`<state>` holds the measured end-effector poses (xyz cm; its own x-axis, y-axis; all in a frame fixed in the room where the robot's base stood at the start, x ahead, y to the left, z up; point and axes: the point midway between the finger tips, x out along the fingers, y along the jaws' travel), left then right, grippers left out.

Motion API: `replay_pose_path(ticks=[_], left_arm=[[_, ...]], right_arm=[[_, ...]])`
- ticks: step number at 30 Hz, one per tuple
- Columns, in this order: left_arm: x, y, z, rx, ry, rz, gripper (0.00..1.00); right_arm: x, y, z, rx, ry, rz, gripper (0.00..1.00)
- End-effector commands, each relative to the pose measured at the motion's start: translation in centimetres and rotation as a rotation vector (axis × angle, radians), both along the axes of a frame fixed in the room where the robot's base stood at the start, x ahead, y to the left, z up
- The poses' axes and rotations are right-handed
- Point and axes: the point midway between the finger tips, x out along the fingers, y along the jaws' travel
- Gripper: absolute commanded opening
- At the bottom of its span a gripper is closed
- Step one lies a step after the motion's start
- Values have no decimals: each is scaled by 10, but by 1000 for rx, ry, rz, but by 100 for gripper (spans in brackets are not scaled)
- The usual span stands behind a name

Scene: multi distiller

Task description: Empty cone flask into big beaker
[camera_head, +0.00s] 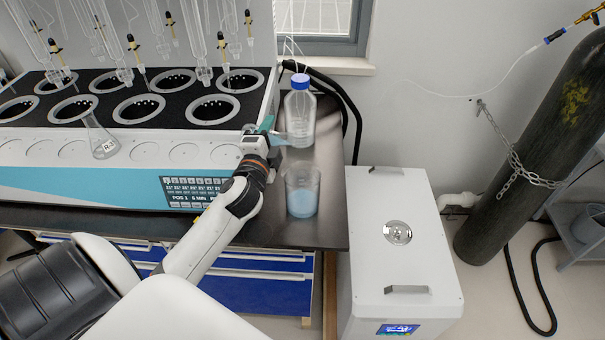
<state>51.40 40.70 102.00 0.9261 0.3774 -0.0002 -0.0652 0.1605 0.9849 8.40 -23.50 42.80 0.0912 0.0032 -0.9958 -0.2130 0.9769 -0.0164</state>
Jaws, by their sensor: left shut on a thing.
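My left gripper (277,136), with teal fingers, is at the right end of the distiller, above and behind the big beaker (301,192). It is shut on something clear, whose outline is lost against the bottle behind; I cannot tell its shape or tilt. The big beaker stands upright on the dark bench with pale blue liquid in its lower part. A clear cone flask (104,146) with a label reading like "R.3" stands on the distiller's white front ledge, well left of the gripper. My right gripper is not in view.
The distiller (60,185) fills the left, with several ringed wells and glass tubes above. A blue-capped bottle (299,108) stands behind the beaker. A white cabinet (400,250) stands right of the bench edge, and a chained dark gas cylinder (535,140) leans further right.

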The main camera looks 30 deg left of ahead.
Motion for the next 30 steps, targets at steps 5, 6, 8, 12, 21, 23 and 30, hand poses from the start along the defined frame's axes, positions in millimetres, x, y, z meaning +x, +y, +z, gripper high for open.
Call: replay_pose_path(ticks=[5, 6, 8, 12, 21, 23, 30], left_arm=[[0, -1, 3, 23, 8, -1, 19], [0, -1, 3, 28, 10, -1, 19], [0, -1, 4, 37, 14, -1, 19], [0, -1, 5, 54, 21, -1, 19], [1, -1, 7, 86, 34, -1, 19], [1, -1, 7, 92, 36, -1, 19], [1, -2, 9, 115, 46, -1, 19]], right_arm=[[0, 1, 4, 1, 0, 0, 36], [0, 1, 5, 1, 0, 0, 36], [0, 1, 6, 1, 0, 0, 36], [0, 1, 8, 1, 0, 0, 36], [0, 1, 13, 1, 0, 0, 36], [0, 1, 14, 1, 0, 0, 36], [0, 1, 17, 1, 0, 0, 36]])
